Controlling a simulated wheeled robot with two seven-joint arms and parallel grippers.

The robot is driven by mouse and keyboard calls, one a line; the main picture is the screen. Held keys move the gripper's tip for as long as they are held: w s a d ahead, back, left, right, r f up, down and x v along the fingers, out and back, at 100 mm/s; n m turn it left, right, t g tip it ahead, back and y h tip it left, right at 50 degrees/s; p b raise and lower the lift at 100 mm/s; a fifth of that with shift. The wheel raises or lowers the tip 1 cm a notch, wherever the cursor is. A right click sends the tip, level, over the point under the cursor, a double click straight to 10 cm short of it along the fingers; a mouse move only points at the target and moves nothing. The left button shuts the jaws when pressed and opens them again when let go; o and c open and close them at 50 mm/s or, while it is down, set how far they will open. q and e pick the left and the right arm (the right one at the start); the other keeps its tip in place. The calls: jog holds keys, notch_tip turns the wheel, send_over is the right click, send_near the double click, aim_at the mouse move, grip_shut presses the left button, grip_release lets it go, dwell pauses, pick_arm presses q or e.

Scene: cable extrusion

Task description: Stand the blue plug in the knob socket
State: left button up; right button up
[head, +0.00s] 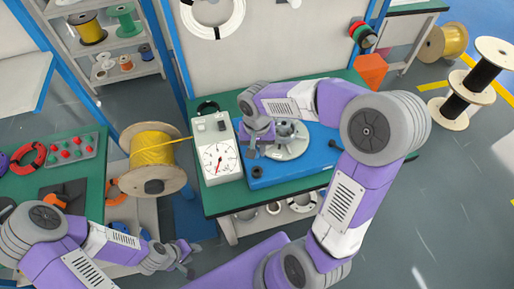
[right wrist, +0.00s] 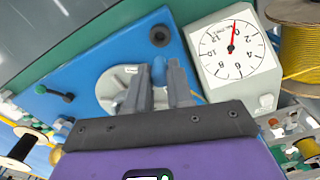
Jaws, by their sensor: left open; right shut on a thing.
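My right gripper (head: 258,143) is low over the left part of a blue panel (head: 318,165), next to a pale round plate (head: 298,150) with a grey knob-like fitting (head: 285,129). In the right wrist view its fingers (right wrist: 161,85) are shut on the blue plug (right wrist: 158,70), whose rounded blue end shows between them. The lower part of the plug is hidden, so I cannot tell if it touches a socket. The pale plate (right wrist: 112,92) lies just left of the fingers there. My left gripper (head: 181,258) is open and empty, low at the left, away from the panel.
A white dial gauge (head: 216,148) stands on the green table just left of the panel. A yellow cable spool (head: 153,160) stands further left, its cable running to the gauge. A dark lever (right wrist: 55,93) and a black knob (right wrist: 159,35) stick up from the panel.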

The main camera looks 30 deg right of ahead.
jog(key=shift+r, duration=0.55)
jog(key=w+d+p, duration=0.2)
jog(key=w+d, duration=0.1)
jog(key=d, duration=0.2)
jog(key=w+d+p, duration=0.2)
jog(key=d, duration=0.3)
jog(key=w+d+p, duration=0.2)
jog(key=w+d, duration=0.1)
jog(key=d, duration=0.3)
jog(key=shift+w+f, duration=0.1)
jog(key=shift+w, duration=0.25)
jog(key=shift+f+b, duration=1.05)
jog(key=shift+f, duration=0.9)
jog(key=shift+f, duration=0.4)
jog(key=o, duration=0.9)
